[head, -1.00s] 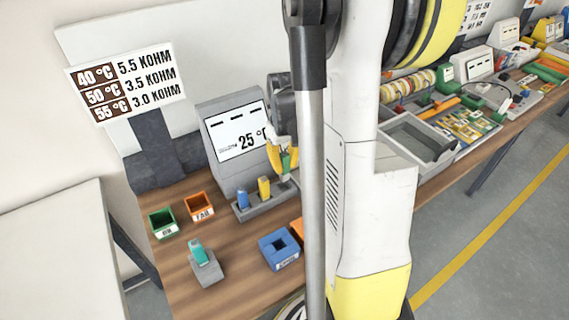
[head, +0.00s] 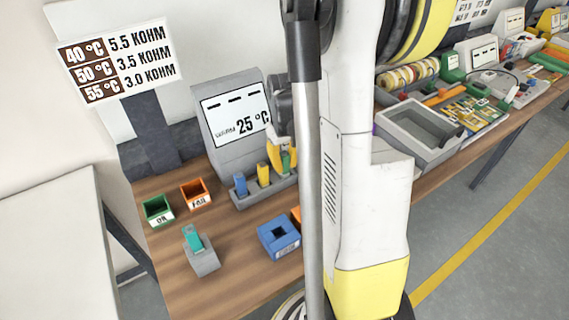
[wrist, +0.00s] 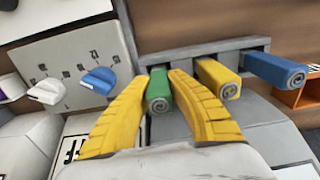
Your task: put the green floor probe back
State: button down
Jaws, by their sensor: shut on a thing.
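The green floor probe (wrist: 158,92) is between the two yellow fingers of my gripper (wrist: 161,80) in the wrist view. My gripper (head: 284,163) is shut on it. The head view also shows the green probe (head: 287,161) at the right end of the grey probe rack (head: 262,196). In the wrist view its far end meets the rack (wrist: 205,48) in line with the leftmost slot; how deep it sits is hidden. A yellow probe (wrist: 219,80) and a blue probe (wrist: 275,70) stand in the other slots beside it.
A grey display unit (head: 233,122) reading 25 °C stands behind the rack. My arm hides the table to the right.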

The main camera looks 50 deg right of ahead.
jog(key=c, duration=1.3)
grip_release()
notch_tip(320, 180, up, 12)
